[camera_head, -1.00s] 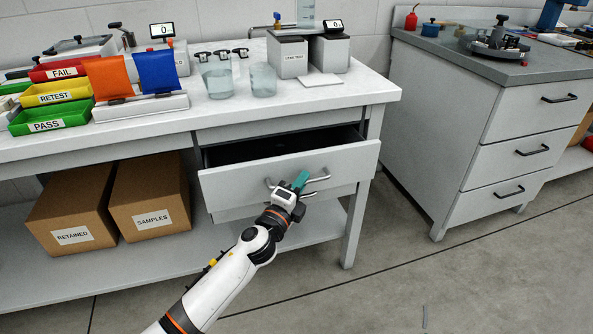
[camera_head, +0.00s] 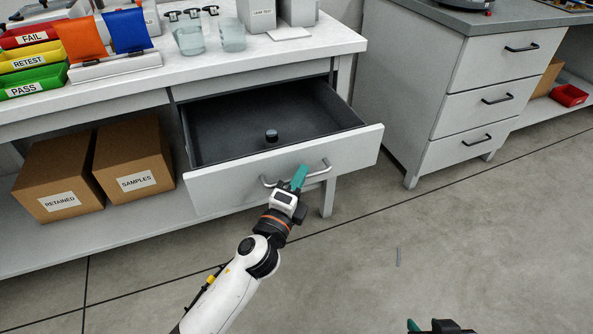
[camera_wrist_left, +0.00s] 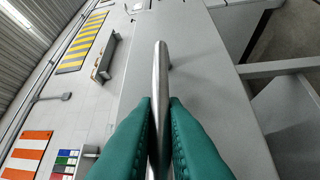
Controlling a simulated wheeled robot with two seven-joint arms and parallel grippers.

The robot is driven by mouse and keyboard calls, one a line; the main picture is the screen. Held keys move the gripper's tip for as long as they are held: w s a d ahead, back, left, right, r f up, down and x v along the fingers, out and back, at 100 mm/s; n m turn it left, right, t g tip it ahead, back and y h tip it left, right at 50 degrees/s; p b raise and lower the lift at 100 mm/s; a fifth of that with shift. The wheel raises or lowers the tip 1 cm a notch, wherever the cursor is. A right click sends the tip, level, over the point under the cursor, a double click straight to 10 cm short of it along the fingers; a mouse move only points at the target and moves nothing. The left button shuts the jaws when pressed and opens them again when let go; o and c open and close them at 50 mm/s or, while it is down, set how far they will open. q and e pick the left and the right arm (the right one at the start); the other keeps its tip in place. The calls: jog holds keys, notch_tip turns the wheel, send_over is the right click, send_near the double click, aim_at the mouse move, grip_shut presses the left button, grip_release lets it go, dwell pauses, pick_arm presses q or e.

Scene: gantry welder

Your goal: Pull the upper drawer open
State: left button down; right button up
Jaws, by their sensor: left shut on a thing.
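The upper drawer (camera_head: 230,184) under the white bench is pulled well out, showing its dark inside. A small dark round object (camera_head: 271,136) is in it near the front. My left gripper (camera_head: 299,178) is at the drawer's silver bar handle (camera_head: 322,172). In the left wrist view the green fingers (camera_wrist_left: 160,135) are shut on the handle (camera_wrist_left: 160,75), one on each side of the bar. Part of my right gripper (camera_head: 440,327) shows at the bottom edge of the head view; its fingertips are mostly cut off.
Boxes marked RETAINED (camera_head: 60,178) and SAMPLES (camera_head: 133,160) stand on the shelf below the bench. A grey cabinet (camera_head: 470,95) with black handles stands at the right.

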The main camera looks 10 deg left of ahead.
pick_arm(q)
jog(key=c, duration=1.5)
grip_release()
